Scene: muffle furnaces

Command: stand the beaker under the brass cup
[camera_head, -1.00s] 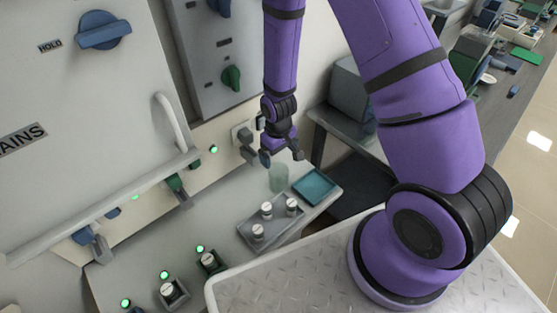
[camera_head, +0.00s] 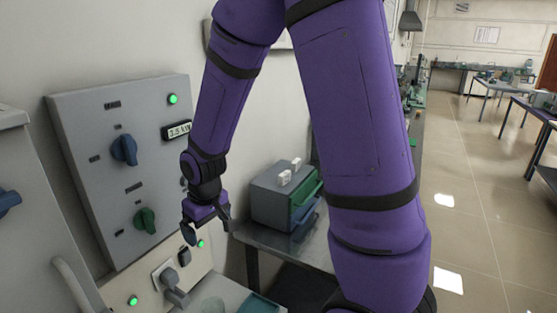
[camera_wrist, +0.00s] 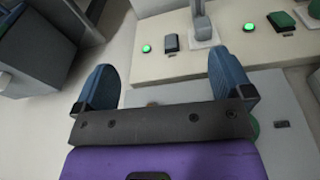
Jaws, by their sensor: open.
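My gripper (camera_head: 208,226) hangs open and empty in front of the furnace wall, above the bench. In the wrist view its two blue fingers (camera_wrist: 163,82) are spread wide with nothing between them. I cannot make out the brass cup for sure. A small brownish spot (camera_wrist: 152,104) shows just over the gripper's bar in the wrist view, mostly hidden.
A teal tray (camera_head: 260,304) lies at the bottom edge. A grey plug (camera_head: 172,286) and black switch (camera_head: 184,257) project from the lower panel. A grey control panel (camera_head: 105,190) stands left. A drawer cabinet (camera_head: 278,197) stands on a side table at right. An aisle is open far right.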

